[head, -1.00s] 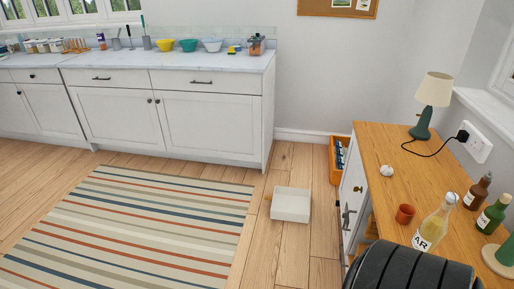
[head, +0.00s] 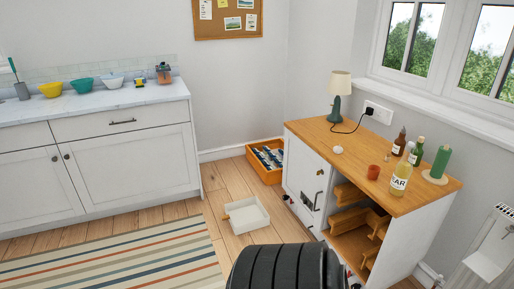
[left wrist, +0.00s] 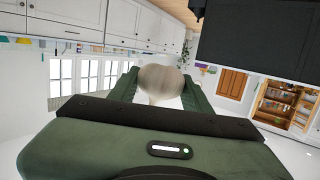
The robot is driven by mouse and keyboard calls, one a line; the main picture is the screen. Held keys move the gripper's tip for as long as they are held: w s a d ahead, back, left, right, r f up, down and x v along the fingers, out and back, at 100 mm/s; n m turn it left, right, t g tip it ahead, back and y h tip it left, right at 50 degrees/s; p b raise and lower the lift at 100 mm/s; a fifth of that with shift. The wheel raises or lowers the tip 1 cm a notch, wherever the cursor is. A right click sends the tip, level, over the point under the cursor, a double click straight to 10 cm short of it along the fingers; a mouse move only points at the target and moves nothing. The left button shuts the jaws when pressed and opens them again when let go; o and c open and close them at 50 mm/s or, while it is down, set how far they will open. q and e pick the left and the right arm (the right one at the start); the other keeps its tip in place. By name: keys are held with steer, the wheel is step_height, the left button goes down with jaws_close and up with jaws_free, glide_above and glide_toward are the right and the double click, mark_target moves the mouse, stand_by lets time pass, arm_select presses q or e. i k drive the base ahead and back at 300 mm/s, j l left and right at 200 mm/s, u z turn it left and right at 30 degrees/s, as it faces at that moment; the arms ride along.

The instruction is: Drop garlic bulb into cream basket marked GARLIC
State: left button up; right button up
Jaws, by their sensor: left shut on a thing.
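In the left wrist view my left gripper (left wrist: 159,90) has its two green fingers closed on a rounded, pale beige thing that looks like the garlic bulb (left wrist: 160,78). The fingers hide its sides. Neither this gripper nor its load shows in the head view. I see no GARLIC label in any view. A cream open box (head: 247,214) lies on the floor; no marking can be read on it, so I cannot tell if it is the basket. My right gripper is in no view.
A wooden-topped cabinet (head: 310,133) holds a lamp (head: 339,92), a small white bulb-like thing (head: 337,149), a red-brown cup (head: 373,172) and several bottles. An orange crate (head: 264,172) stands beside it. The striped rug (head: 130,258) and nearby floor are clear.

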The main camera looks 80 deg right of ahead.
mark_target(245, 217)
steer(key=i+l+z, duration=0.25)
steer(key=z, duration=0.15)
steer(key=i+l+z, duration=0.1)
steer(key=i+z, duration=0.75)
steer(key=i+j+z, duration=0.1)
steer(key=i+z, duration=0.2)
steer(key=z, duration=0.15)
steer(key=i+j+z, duration=0.2)
steer(key=i+z, duration=0.2)
